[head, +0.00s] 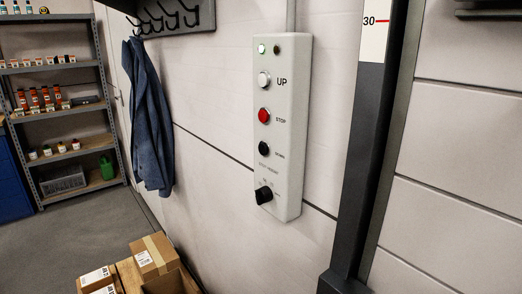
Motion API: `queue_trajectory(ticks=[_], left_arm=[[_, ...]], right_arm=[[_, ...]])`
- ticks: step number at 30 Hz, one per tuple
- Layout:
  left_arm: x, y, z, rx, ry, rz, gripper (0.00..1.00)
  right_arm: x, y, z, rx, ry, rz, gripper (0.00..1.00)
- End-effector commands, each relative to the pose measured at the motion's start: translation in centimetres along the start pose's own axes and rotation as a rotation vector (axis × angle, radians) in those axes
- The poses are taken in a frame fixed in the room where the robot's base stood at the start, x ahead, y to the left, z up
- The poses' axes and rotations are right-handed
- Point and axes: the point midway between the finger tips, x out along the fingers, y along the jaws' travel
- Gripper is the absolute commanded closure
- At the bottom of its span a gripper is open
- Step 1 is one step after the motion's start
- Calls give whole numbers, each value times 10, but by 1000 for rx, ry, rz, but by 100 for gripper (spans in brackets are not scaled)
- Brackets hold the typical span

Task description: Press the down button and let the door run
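A pale control box (284,130) is fixed to the white panelled wall in the head view. From top to bottom it carries a lit green lamp (262,49) beside a dark lamp (277,50), a white button (264,79) marked UP, a red button (264,115) marked STOP, and a black button (264,149) with a small label I cannot read clearly. A black knob (264,195) sits near the bottom. To the right is a dark vertical rail (366,150) with a panelled surface (455,150) beyond it. Neither gripper is in view.
A blue coat (148,120) hangs from a hook rack (172,18) left of the box. Cardboard boxes (154,256) stand low in front. Metal shelves (62,103) with small goods are at the far left. A scale plate (376,30) reads 30. The grey floor (70,245) between is clear.

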Motion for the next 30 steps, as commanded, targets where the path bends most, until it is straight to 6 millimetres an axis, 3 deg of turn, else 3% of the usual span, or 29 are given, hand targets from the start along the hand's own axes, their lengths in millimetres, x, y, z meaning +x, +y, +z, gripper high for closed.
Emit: queue_trajectory(ticks=[1,4,30], left_arm=[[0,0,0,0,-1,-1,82],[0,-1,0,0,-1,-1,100],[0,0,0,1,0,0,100]], right_arm=[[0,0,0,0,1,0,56],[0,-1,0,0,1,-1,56],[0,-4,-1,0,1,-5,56]])
